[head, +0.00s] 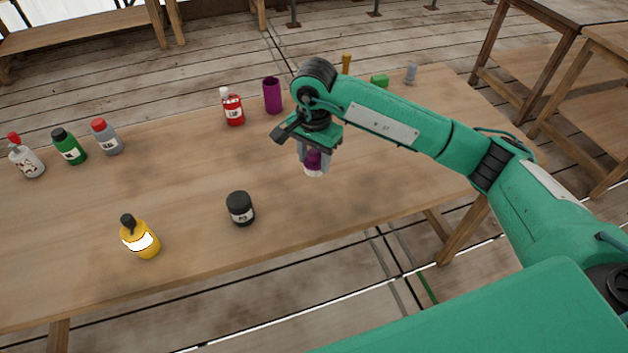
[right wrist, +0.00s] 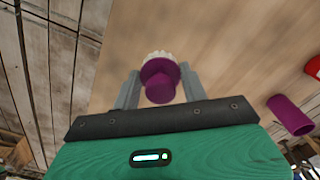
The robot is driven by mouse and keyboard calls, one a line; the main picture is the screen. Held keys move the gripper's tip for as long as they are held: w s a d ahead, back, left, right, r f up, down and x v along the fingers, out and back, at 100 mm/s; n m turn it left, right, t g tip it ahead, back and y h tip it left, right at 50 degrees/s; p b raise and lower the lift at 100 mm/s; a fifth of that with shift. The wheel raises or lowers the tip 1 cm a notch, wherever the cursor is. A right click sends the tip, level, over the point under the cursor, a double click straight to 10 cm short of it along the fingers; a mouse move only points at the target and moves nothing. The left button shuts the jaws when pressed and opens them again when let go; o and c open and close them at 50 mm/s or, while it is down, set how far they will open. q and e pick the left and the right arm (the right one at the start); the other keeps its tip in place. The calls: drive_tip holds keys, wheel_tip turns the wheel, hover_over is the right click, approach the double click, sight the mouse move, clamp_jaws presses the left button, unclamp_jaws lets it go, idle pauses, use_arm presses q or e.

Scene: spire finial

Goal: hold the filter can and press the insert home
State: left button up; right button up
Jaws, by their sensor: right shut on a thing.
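The filter can (head: 272,95) is a purple open cylinder standing upright at the back of the wooden table. It also shows at the right of the right wrist view (right wrist: 290,116). My right gripper (head: 314,160) is shut on the insert (right wrist: 160,80), a purple piece with a knob and a whitish ribbed part. The insert's pale end (head: 314,170) points down in the head view, seemingly above the table. The gripper is apart from the can, to its right and nearer me. My left gripper is in no view.
A red bottle (head: 232,107) stands just left of the can. A black jar (head: 240,208) and a yellow bottle (head: 140,237) stand nearer the front. Several bottles are at the far left. A green block (head: 379,81) lies at the back right. The table's middle is clear.

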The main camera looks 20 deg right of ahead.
sight(314, 153)
wheel_tip(314, 153, up, 7)
drive_tip(key=shift+f+b, duration=0.1)
drive_tip(key=shift+b, duration=0.35)
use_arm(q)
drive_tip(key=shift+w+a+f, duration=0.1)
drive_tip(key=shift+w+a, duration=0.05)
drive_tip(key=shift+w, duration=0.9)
use_arm(e)
drive_tip(key=shift+r, duration=0.65)
drive_tip(key=shift+f, duration=0.15)
drive_tip(key=s+d+f+n+b, duration=0.1)
drive_tip(key=s+f+n, duration=0.2)
drive_tip(key=f, duration=0.2)
drive_tip(key=s+d+f+n+b, duration=0.1)
drive_tip(key=s+f+n+b, duration=0.1)
drive_tip(key=f, duration=0.3)
drive_tip(key=s+d+f+n+b, duration=0.1)
drive_tip(key=s+f+n, duration=0.3)
drive_tip(key=f+n, duration=0.1)
drive_tip(key=shift+d+f, duration=0.1)
drive_tip(key=shift+f, duration=0.4)
drive_tip(key=shift+s+f+n, duration=0.2)
drive_tip(key=shift+n, duration=0.1)
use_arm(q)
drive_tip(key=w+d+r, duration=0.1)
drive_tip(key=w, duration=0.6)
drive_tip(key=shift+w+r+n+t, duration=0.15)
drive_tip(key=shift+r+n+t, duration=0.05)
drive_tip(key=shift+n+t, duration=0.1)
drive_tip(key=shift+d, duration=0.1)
